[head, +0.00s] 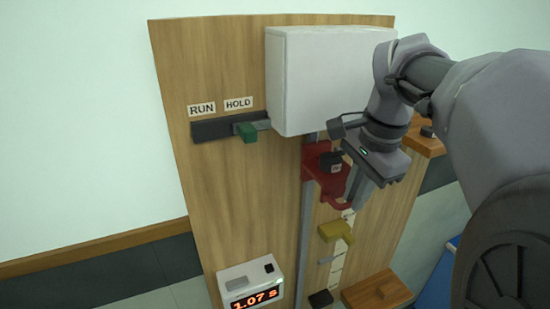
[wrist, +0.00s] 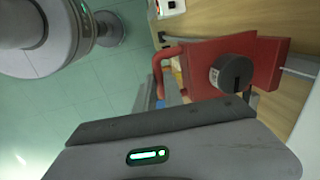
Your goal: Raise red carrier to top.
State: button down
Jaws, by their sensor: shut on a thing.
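The red carrier (head: 314,168) sits on a vertical metal rail (head: 304,240) on a wooden board, close below a white box (head: 325,80). A dark block with a small label (head: 331,161) is on the carrier. In the wrist view the carrier (wrist: 268,60) shows at upper right with its red loop handle (wrist: 165,58) and a dark round piece (wrist: 232,72). My gripper (head: 352,190) is at the carrier's right side, shut on its handle. The exact finger contact is partly hidden, as is the rail's upper end behind the white box.
A green slider (head: 247,132) stands under the HOLD label (head: 239,103), right of RUN (head: 202,109). A yellow piece (head: 336,231) is on the board below the carrier. A timer box (head: 250,283) reads 1.07 s. A wooden block (head: 377,291) lies at lower right.

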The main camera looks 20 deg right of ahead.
jog(key=shift+r, duration=0.85)
jog(key=c, duration=1.5)
grip_release()
jog(key=shift+o, duration=0.2)
notch_tip(320, 180, up, 17)
jog(key=s, duration=0.3)
jog(key=shift+d, duration=0.15)
